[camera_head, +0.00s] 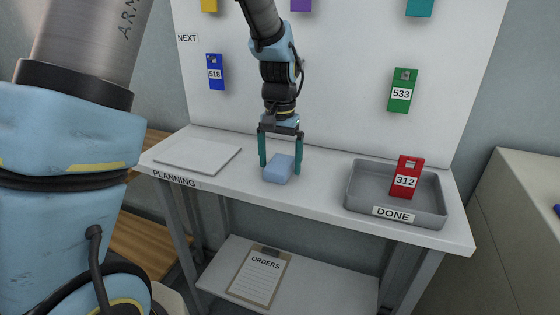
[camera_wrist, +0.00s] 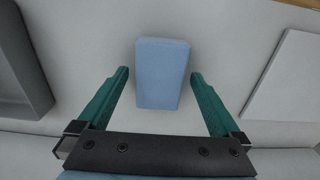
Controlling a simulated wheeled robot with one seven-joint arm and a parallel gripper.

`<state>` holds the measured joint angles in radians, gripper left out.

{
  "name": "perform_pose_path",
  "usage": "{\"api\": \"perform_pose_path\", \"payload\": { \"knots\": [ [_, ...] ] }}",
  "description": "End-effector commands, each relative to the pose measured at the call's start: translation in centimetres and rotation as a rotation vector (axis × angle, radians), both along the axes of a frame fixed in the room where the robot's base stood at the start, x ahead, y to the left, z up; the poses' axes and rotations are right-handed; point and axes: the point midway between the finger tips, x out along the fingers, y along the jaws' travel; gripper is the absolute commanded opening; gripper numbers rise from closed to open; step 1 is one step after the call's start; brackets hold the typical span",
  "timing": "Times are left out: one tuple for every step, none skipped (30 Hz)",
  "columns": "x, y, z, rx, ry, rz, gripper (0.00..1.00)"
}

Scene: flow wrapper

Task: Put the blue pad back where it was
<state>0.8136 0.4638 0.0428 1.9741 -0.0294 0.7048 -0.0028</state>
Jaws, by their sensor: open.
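The blue pad (camera_head: 278,169) is a light blue block lying on the white table (camera_head: 320,185), near its middle. My gripper (camera_head: 281,170) is open above the table, pointing down, with its teal fingers on either side of the pad. In the wrist view the pad (camera_wrist: 162,74) lies between and slightly beyond the fingertips of my gripper (camera_wrist: 160,75), with a gap on each side. I see no contact between the fingers and the pad.
A flat white panel (camera_head: 198,156) lies left of the pad. A grey DONE tray (camera_head: 354,190) at right holds a red tag 312 (camera_head: 406,178). Blue tag 518 (camera_head: 215,72) and green tag 533 (camera_head: 402,92) hang on the back board. An orders clipboard (camera_head: 262,278) lies on the lower shelf.

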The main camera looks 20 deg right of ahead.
Motion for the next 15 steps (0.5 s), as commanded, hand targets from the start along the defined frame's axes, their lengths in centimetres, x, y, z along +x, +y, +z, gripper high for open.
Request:
{"api": "perform_pose_path", "payload": {
  "knots": [
    [0.1,-0.1,0.5,-0.003,-0.003,0.0,1.0],
    [0.1,-0.1,0.8,-0.003,-0.004,0.0,1.0],
    [0.1,-0.1,1.4,-0.003,-0.004,0.0,1.0],
    [0.1,-0.1,1.9,-0.004,-0.004,0.0,1.0],
    [0.1,-0.1,2.5,-0.005,-0.005,0.0,1.0],
    [0.1,-0.1,3.3,-0.005,-0.006,0.0,1.0],
    [0.1,-0.1,3.9,-0.005,-0.005,0.0,1.0],
    [0.1,-0.1,4.6,-0.005,-0.006,0.0,1.0],
    [0.1,-0.1,5.5,-0.005,-0.006,0.0,1.0],
    [0.1,-0.1,6.1,-0.005,-0.005,0.0,1.0],
    [0.1,-0.1,6.8,-0.005,-0.005,0.0,1.0],
    [0.1,-0.1,7.6,-0.005,-0.005,0.0,1.0],
    [0.1,-0.1,8.2,-0.004,-0.004,0.0,1.0],
    [0.1,-0.1,8.7,-0.005,-0.005,0.0,1.0],
    [0.1,0.0,9.4,-0.003,-0.004,0.0,1.0]
  ]
}}
